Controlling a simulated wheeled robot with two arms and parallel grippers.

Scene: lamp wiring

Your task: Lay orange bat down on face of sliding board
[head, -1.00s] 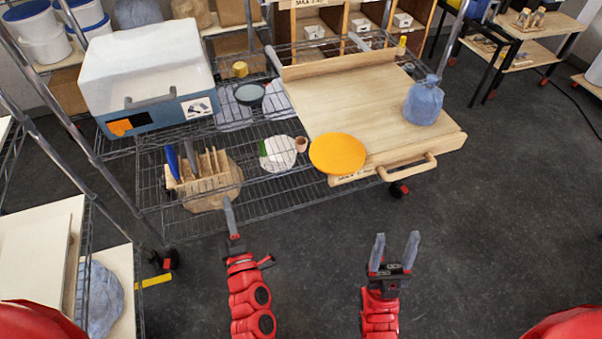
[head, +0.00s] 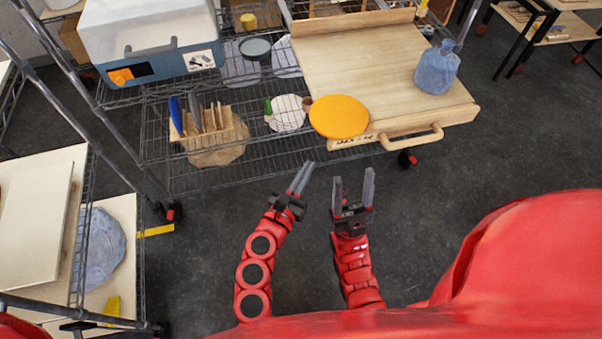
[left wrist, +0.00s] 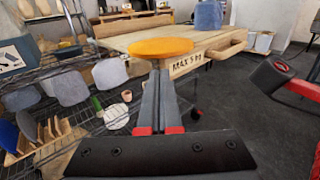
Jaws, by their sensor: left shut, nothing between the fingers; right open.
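The orange bat (head: 338,116) is a flat round disc at the front left corner of the pale wooden sliding board (head: 375,65). It lies about level and overhangs the board's left and front edges. In the left wrist view the bat (left wrist: 160,47) shows just beyond my fingertips, over the board's corner. Whether its whole underside touches the board is hidden. My left gripper (head: 302,178) is shut and empty, in front of and below the bat, apart from it in the head view. My right gripper (head: 353,187) is open and empty, to the right of the left one.
A blue-grey wrapped bundle (head: 436,68) stands on the board's right side. The board has a front handle (head: 411,137). On the wire rack (head: 250,165) to the left are a slotted wooden holder (head: 208,124) and a white disc (head: 286,113). The floor in front is clear.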

